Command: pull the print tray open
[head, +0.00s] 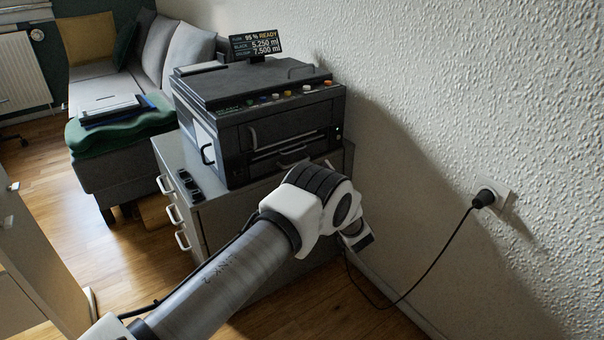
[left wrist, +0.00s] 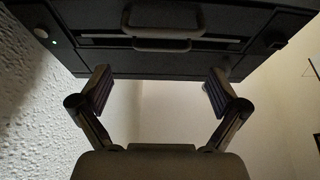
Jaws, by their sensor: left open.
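A dark printer (head: 270,115) stands on a grey cabinet. Its front has a wide panel with a handle (head: 252,138) and a lower slotted part, which I take for the print tray (head: 275,153). My arm partly hides the lower front. In the left wrist view, the printer front (left wrist: 75,15) appears upside down along the top, with a pale slot (left wrist: 105,40) and a looped handle (left wrist: 160,45) in the middle. My left gripper (left wrist: 157,90) is open and empty, its two fingers spread either side of the handle's line, apart from it. My right gripper is not in view.
The cabinet (head: 205,220) has several drawer handles on its left side. A textured wall (head: 470,100) rises close on the right, with a plug and cable (head: 440,250) hanging to the floor. A sofa (head: 110,170) stands behind left.

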